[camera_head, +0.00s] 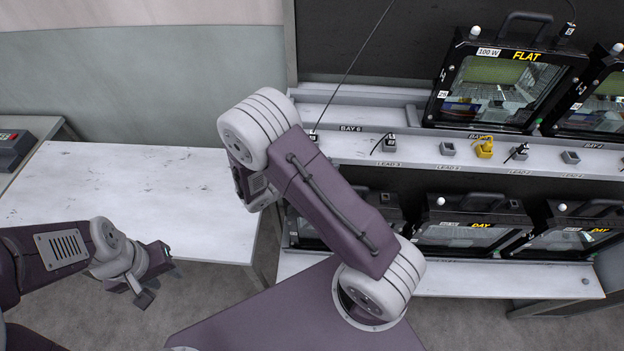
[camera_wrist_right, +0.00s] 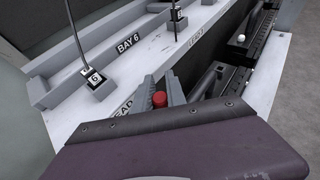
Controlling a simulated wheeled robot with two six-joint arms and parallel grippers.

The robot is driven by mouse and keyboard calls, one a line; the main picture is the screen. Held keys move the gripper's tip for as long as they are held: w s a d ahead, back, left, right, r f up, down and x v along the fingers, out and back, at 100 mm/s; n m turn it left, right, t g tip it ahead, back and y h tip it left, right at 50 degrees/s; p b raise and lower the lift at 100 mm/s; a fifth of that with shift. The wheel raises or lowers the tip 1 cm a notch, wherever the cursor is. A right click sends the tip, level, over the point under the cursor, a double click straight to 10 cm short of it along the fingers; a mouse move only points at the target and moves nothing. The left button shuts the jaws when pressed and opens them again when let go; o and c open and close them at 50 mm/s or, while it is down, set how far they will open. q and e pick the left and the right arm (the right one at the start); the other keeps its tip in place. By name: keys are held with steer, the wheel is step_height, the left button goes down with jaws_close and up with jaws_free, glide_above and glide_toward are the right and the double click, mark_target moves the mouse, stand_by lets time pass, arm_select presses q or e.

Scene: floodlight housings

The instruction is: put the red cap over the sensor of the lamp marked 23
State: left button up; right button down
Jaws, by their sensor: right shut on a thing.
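The red cap (camera_wrist_right: 160,99) is between the finger tips of my right gripper (camera_wrist_right: 161,92), which is shut on it above the shelf edge in the right wrist view. In the head view my right arm hides that gripper and the cap. My left gripper (camera_head: 160,283) is open and empty, low at the left beside the white table. The lamps are black housings with handles and small white domes. One upper lamp (camera_head: 505,90) reads FLAT and 100 W, with a white dome (camera_head: 475,32). Its small number tag (camera_head: 443,94) is too small to read surely. I cannot make out a 23.
Lower lamps (camera_head: 470,222) stand under the ledge (camera_head: 345,147), partly hidden by my right arm. The ledge holds grey holders, leads and a yellow piece (camera_head: 484,147). A BAY 6 label (camera_wrist_right: 128,44) and an upright lead (camera_wrist_right: 96,76) are near my right gripper. The white table (camera_head: 150,190) is mostly clear.

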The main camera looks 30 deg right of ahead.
steer(key=a+f, duration=0.1)
steer(key=w+a+f, duration=0.1)
steer(key=a, duration=0.1)
steer(key=shift+w+f, duration=0.15)
steer(key=shift+w, duration=0.05)
step_height(320, 180, down, 4)
steer(key=shift+r+p, duration=0.1)
steer(key=shift+p, duration=0.35)
steer(key=shift+f+b, duration=0.6)
steer(key=shift+f, duration=0.15)
steer(key=c, duration=1.4)
jaws_free()
steer(key=shift+o, duration=0.2)
steer(key=shift+r, duration=0.1)
